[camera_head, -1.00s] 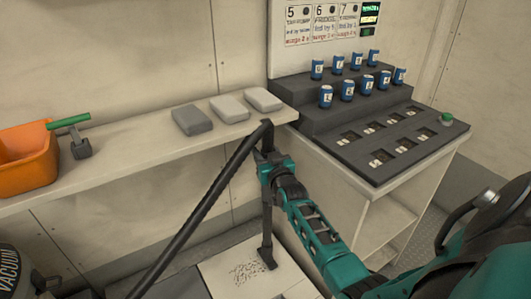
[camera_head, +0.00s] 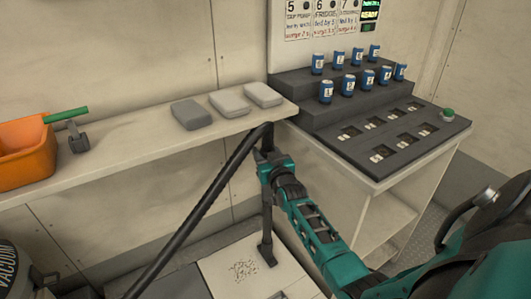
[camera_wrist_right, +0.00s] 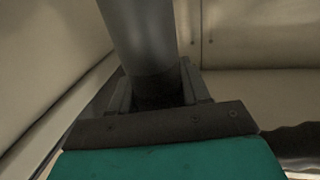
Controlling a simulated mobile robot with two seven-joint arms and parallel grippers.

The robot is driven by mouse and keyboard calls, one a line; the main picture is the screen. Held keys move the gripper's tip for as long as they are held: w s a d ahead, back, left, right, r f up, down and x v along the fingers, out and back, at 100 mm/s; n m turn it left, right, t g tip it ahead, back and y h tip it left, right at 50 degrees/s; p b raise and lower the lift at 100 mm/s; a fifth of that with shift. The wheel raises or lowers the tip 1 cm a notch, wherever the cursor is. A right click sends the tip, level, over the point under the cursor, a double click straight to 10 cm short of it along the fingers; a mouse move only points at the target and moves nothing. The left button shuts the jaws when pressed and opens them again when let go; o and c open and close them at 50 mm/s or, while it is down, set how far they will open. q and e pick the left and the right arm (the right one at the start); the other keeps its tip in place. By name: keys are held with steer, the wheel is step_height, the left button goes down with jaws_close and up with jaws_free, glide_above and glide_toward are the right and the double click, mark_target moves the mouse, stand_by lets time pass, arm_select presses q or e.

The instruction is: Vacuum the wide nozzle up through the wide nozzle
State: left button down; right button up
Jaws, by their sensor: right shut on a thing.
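My right gripper (camera_head: 268,166) is shut on the dark vacuum wand (camera_head: 266,208), which stands nearly upright. In the right wrist view, the wand (camera_wrist_right: 146,40) rises from between the jaws. The wide nozzle (camera_head: 266,249) is at the wand's lower end, low over a pale panel (camera_head: 222,262); whether it touches cannot be told. A patch of small dark specks (camera_head: 243,270) lies on the panel, just left of and in front of the nozzle. A black hose (camera_head: 205,205) runs from the wand's top down to the lower left. The vacuum (camera_head: 10,268) shows partly at the left edge. My left gripper is out of view.
A shelf (camera_head: 130,148) above carries an orange bin (camera_head: 25,160), a green-handled tool (camera_head: 76,138) and three grey pads (camera_head: 228,104). On the right, a cabinet bears a dark stepped rack (camera_head: 320,118) with several blue cans (camera_head: 348,85).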

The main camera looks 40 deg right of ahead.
steer(key=shift+a+r, duration=0.1)
steer(key=shift+r, duration=0.05)
steer(key=shift+a+p, duration=0.8)
steer(key=shift+a, duration=0.85)
steer(key=shift+w+a, duration=0.1)
steer(key=shift+a, duration=0.5)
steer(key=shift+w+a+p, duration=0.25)
steer(key=shift+a+p, duration=0.15)
steer(key=shift+a, duration=0.95)
steer(key=shift+w+a, duration=0.2)
steer(key=shift+a, duration=0.9)
steer(key=shift+a, duration=0.15)
